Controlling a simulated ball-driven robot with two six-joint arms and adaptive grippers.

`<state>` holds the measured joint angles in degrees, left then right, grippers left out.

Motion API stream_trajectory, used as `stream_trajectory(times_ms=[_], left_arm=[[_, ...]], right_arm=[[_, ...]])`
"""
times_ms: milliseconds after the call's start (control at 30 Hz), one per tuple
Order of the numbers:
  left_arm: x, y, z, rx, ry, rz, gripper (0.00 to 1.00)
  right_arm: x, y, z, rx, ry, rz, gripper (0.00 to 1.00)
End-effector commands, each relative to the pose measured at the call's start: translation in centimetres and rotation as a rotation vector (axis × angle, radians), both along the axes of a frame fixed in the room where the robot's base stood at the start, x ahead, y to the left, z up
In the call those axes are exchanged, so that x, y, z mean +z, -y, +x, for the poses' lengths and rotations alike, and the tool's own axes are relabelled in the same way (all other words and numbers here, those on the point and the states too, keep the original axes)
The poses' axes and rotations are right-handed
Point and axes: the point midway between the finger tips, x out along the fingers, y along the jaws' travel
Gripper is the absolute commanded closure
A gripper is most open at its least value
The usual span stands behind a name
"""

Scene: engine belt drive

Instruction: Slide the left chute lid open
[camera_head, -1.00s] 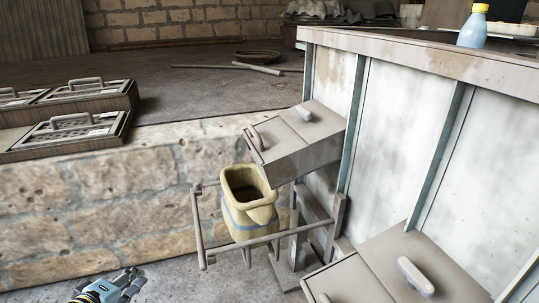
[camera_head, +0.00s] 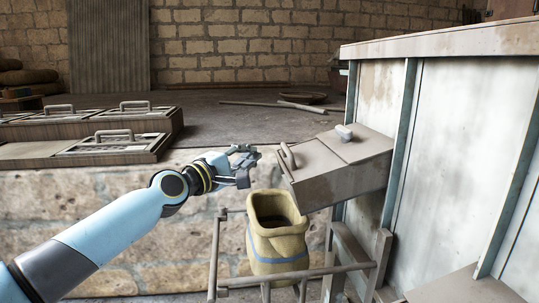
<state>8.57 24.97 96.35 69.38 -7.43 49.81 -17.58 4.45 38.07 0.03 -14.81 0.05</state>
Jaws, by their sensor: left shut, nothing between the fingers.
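The left chute (camera_head: 345,180) is a grey-brown metal box sticking out from the pale wall of the bin, above a sack. Its sloped top holds the lid (camera_head: 322,158), with a bar handle (camera_head: 288,156) at its near left edge. A second grey grip (camera_head: 344,132) sits higher on the top. The lid appears to cover the chute. My left gripper (camera_head: 245,164) is shut and empty, just left of the bar handle with a gap between them. My right gripper is not in view.
An open yellow sack (camera_head: 277,245) hangs in a metal frame (camera_head: 218,250) below the chute. Part of another chute (camera_head: 465,290) shows at lower right. Framed panels with handles (camera_head: 115,145) lie on the stone ledge at left. Poles (camera_head: 275,104) lie behind.

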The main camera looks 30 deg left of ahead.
Motion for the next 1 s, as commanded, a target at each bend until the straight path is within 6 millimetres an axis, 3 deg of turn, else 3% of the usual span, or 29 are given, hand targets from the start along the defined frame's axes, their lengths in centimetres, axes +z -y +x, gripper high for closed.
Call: stream_trajectory(times_ms=[67,300,533,800,1000], left_arm=[[0.0,0.2,1.7,0.001,0.001,-0.003,1.0],[0.5,2.8,3.5,0.0,0.001,-0.001,1.0],[0.3,3.4,3.9,0.0,-0.002,0.0,1.0],[0.4,3.5,4.0,0.0,-0.001,-0.001,1.0],[2.0,6.4,6.2,0.001,0.004,-0.006,1.0]], right_arm=[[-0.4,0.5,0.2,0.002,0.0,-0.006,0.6],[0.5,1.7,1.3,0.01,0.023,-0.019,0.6],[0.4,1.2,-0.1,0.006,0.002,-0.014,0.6],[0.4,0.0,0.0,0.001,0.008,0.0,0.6],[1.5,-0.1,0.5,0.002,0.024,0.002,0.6]])
